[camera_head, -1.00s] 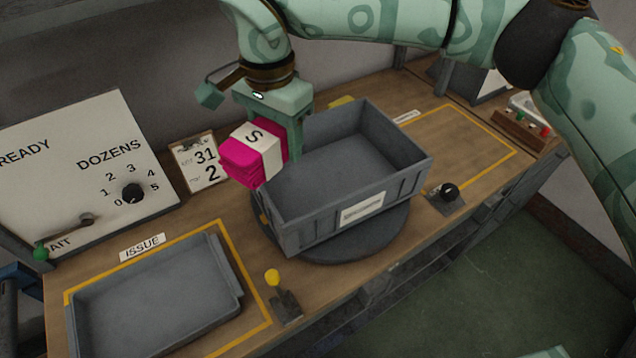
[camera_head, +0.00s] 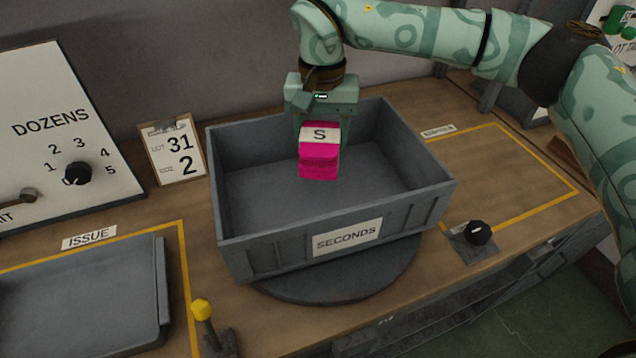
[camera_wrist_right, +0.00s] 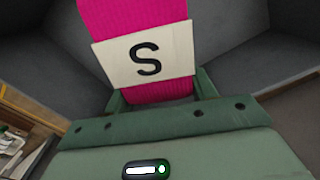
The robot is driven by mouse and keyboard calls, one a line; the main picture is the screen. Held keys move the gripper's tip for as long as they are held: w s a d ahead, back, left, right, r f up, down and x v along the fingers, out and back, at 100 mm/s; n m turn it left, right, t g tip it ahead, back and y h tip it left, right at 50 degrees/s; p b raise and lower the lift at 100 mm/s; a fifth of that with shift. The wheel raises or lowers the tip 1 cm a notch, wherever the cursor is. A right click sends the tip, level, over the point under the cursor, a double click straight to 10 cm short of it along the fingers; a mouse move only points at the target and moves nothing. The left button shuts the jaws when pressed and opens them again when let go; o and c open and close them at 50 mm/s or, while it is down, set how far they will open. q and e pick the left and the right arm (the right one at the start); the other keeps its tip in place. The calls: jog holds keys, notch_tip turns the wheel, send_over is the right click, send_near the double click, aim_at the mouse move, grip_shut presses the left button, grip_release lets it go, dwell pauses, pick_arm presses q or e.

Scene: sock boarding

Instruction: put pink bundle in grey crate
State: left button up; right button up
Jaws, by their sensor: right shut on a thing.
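The pink bundle (camera_head: 318,160) has a white band marked "S". My right gripper (camera_head: 320,135) is shut on it and holds it over the grey crate (camera_head: 270,262), within its walls as the head view shows. The crate carries a "SECONDS" label and stands on a dark round turntable. Its visible floor is empty. In the right wrist view the bundle (camera_wrist_right: 150,20) sits between the fingers, with crate walls around it. How far the bundle is above the crate floor is hard to tell. My left gripper does not show.
A grey issue tray (camera_head: 90,300) lies at left, empty where visible. A yellow-knobbed lever (camera_head: 202,312) stands in front, and a black knob (camera_head: 478,233) sits right of the crate. A clipboard (camera_head: 172,152) and dozens board (camera_head: 60,130) stand behind. The yellow-outlined area at right is clear.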

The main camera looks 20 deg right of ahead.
aim_at(323, 119)
notch_tip(323, 119, down, 9)
jog(key=b, duration=0.3)
jog(key=shift+d, duration=0.1)
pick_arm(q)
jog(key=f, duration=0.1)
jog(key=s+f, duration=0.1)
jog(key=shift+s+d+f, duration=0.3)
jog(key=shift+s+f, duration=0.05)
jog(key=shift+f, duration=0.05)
pick_arm(e)
jog(key=shift+r, duration=0.1)
jog(key=shift+f, duration=0.2)
jog(key=o, duration=1)
jog(key=shift+s, duration=0.1)
jog(key=shift+o, duration=0.2)
pick_arm(q)
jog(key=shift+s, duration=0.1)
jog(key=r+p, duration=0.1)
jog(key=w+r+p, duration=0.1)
jog(key=p, duration=0.1)
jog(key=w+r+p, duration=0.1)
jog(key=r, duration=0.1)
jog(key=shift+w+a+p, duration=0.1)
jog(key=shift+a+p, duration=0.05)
jog(key=shift+p, duration=0.2)
pick_arm(e)
notch_tip(323, 119, up, 12)
jog(key=shift+r, duration=0.25)
